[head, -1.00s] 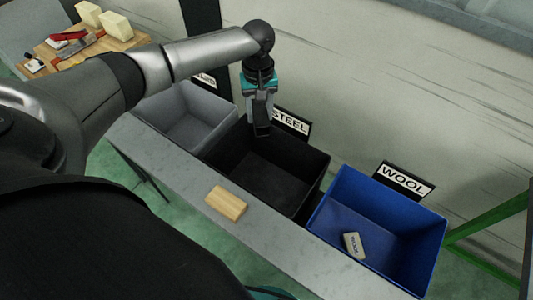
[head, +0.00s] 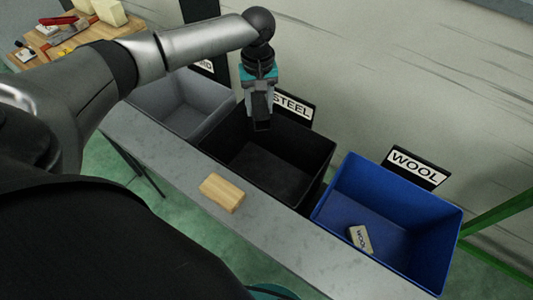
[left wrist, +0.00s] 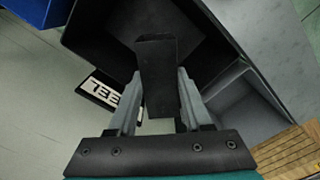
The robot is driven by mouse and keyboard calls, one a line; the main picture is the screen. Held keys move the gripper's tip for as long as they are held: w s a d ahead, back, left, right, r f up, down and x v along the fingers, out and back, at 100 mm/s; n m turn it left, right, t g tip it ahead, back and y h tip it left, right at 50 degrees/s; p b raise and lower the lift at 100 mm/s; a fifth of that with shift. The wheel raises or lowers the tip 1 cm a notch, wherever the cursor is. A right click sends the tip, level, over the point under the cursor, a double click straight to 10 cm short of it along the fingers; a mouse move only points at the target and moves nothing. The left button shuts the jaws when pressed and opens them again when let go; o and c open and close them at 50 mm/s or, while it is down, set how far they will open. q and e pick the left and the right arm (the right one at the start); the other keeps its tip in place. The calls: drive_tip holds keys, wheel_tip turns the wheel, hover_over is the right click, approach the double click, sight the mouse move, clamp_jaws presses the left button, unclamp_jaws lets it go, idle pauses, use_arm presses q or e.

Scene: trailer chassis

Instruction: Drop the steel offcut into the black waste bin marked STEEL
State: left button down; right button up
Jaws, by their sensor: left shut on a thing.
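My left gripper (head: 260,118) is over the back left part of the black bin (head: 318,158), in front of the STEEL sign (head: 292,105). It is shut on a dark, flat piece, the steel offcut (left wrist: 157,75), which hangs between the fingers in the left wrist view. In that view the black bin (left wrist: 228,38) lies beyond the offcut's end, and its floor looks empty in the head view. In the head view the offcut is hard to tell from the dark fingertips. My right gripper is not in view.
A grey bin (head: 215,88) stands left of the black one. A blue bin (head: 455,235) with a WOOL sign (head: 417,166) and a small labelled block (head: 360,238) inside stands right. A wooden block (head: 222,193) lies on the grey ledge (head: 160,150). A wooden bench (head: 68,40) is back left.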

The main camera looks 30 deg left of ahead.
use_arm(q)
drive_tip(key=shift+c, duration=1.3)
unclamp_jaws()
drive_tip(key=shift+r, duration=0.1)
wheel_tip(320, 180, up, 15)
drive_tip(key=p, duration=0.3)
drive_tip(key=shift+s, duration=0.1)
